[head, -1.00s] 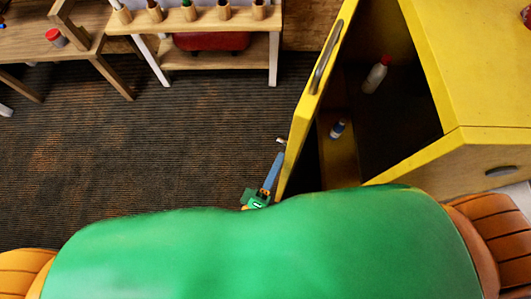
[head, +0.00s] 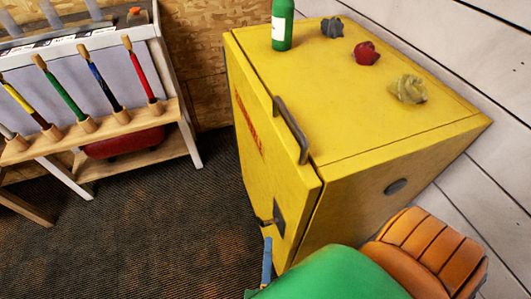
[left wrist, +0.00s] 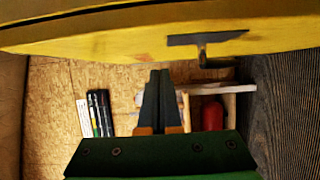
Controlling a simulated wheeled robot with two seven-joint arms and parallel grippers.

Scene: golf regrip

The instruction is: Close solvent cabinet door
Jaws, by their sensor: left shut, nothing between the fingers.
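The yellow solvent cabinet (head: 400,150) stands at the right in the head view. Its door (head: 262,150), with red lettering and a dark bar handle (head: 291,129), lies against the cabinet front, or very nearly; a thin dark seam shows along its near edge. A dark latch plate (head: 279,217) sits low on the door, and a similar plate shows in the left wrist view (left wrist: 207,38). My left gripper (head: 267,262) is low beside the door's near bottom corner. In the left wrist view its fingers (left wrist: 160,88) are together and empty. I cannot tell if they touch the door.
A green bottle (head: 282,25) and several crumpled rags, one red (head: 366,53), lie on the cabinet top. A wooden rack (head: 130,150) holding several coloured clubs or grips stands at the left. Dark carpet (head: 170,225) is clear between rack and cabinet.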

